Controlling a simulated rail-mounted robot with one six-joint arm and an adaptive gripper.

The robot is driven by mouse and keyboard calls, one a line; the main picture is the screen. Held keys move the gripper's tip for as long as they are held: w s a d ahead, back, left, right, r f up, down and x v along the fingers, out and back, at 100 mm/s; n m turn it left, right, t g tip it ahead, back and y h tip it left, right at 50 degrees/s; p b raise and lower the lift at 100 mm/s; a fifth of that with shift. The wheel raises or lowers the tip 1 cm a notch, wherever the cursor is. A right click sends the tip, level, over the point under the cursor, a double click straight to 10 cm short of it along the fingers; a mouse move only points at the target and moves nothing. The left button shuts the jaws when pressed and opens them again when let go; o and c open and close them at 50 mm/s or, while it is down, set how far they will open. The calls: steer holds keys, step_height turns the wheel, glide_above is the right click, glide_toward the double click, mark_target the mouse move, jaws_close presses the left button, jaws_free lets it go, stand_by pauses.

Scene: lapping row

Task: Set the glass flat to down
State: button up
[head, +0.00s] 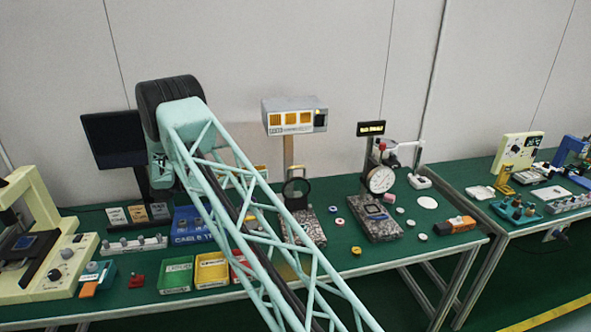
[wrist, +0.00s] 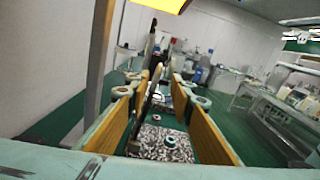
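The glass flat (head: 296,188) is a dark-rimmed round disc standing up above a speckled granite base (head: 309,228) in the head view. In the wrist view it appears nearly edge-on as a thin dark upright strip (wrist: 149,96). My gripper (wrist: 168,80) is open, with its tan-padded fingers spread on either side of the view. The dark strip lies between them in the picture; I cannot tell whether either finger touches it. The granite base (wrist: 157,150) and a small round piece on it show beyond the fingers. My gripper is not clearly visible in the head view.
A lamp box (head: 294,116) on a tan post stands behind the flat; the post (wrist: 101,70) is close on the left in the wrist view. A dial gauge stand (head: 381,180) is to the right. Coloured bins (head: 176,274) sit front left, with small discs around.

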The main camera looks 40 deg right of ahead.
mark_target(289, 169)
steer(key=shift+s+d, duration=0.1)
steer(key=shift+d, duration=0.05)
steer(key=shift+b+x, duration=1.2)
steer(key=shift+x, duration=5.55)
steer(key=shift+c, duration=0.7)
jaws_close()
